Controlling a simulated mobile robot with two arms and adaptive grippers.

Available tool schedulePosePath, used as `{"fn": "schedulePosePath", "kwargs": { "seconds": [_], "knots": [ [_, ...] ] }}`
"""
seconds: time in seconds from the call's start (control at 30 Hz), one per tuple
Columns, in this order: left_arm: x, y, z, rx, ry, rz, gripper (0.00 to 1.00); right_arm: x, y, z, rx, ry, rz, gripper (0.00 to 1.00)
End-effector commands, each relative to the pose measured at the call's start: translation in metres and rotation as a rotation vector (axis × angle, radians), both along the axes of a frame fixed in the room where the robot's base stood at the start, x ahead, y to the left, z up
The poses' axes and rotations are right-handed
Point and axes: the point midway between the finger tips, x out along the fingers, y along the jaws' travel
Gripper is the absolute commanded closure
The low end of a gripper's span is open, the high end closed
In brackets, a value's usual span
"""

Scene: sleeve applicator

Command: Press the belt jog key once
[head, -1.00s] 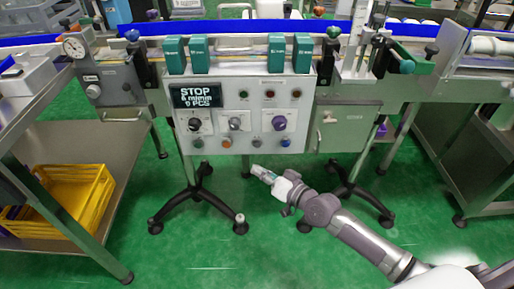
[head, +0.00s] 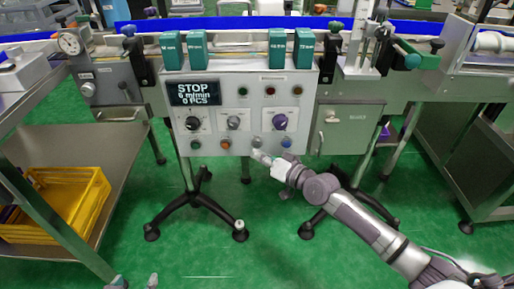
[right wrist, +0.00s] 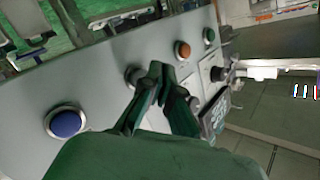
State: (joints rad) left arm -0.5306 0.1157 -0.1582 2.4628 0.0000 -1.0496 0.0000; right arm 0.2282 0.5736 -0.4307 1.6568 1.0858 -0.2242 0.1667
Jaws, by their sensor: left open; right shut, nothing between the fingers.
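The control panel (head: 215,120) has a bottom row of keys: green (head: 196,145), orange (head: 225,144), grey (head: 257,142) and blue (head: 287,142). No label tells me which is the belt jog key. My right gripper (head: 258,154) is shut and empty, just below the grey key. In the right wrist view its fingertips (right wrist: 160,72) are in front of the panel and partly cover the grey key (right wrist: 132,74); I cannot tell whether they touch it. The blue key (right wrist: 65,122) is clear of them. My left gripper (head: 135,282) is open at the bottom edge.
The display (head: 195,93) reads STOP, 6 m/min, 0 PCS. Knobs (head: 234,123) and small lamps sit above the keys. The blue conveyor belt (head: 240,24) runs above the panel. A yellow crate (head: 60,180) is on a shelf at left. Black stand legs (head: 200,205) are below.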

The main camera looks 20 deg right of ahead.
Motion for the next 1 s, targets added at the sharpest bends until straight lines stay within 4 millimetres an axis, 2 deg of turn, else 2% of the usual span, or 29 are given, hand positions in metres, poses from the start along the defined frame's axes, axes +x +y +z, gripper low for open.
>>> {"fn": "schedulePosePath", "kwargs": {
  "seconds": [0.2, 1.0],
  "knots": [
    [0.0056, -0.0023, 0.0047, -0.009, -0.038, -0.002, 0.32, 0.0018, -0.0007, -0.0003, 0.0, 0.0, -0.001, 1.0],
    [0.0058, -0.002, 0.0047, -0.009, -0.038, -0.002, 0.32, 0.0019, -0.0008, -0.0002, 0.0, 0.0, -0.001, 1.0]
  ]
}}
